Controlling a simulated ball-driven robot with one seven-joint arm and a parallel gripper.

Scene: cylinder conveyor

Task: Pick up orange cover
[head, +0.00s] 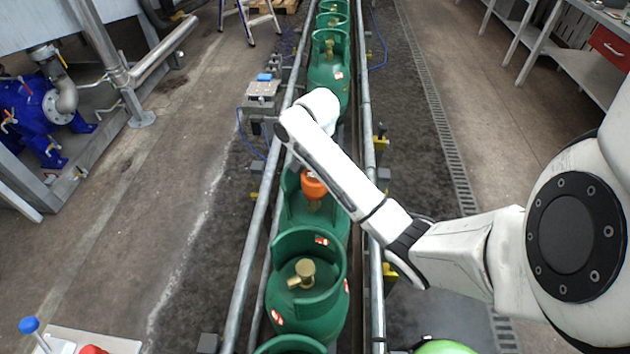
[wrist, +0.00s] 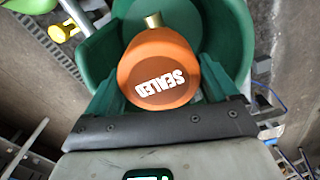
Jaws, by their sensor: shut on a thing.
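The orange cover (head: 312,186) shows in the head view at the valve of a green gas cylinder (head: 332,236), partly hidden by my arm. In the wrist view the orange cover (wrist: 158,62) faces the camera with the word SEALED on it. My gripper (wrist: 160,84) is shut on it, with a dark green finger at each side. Brass of the valve (wrist: 153,19) shows just beyond the cover, inside the cylinder's green collar (wrist: 232,30). I cannot tell whether the cover still touches the valve. My arm hides the fingers in the head view.
Several green cylinders stand in a row between metal rails (head: 245,268); the nearer one (head: 308,312) has a bare brass valve (head: 303,272). A blue pump (head: 35,115) stands at left, a workbench (head: 590,60) at right. Floor on both sides of the conveyor is mostly clear.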

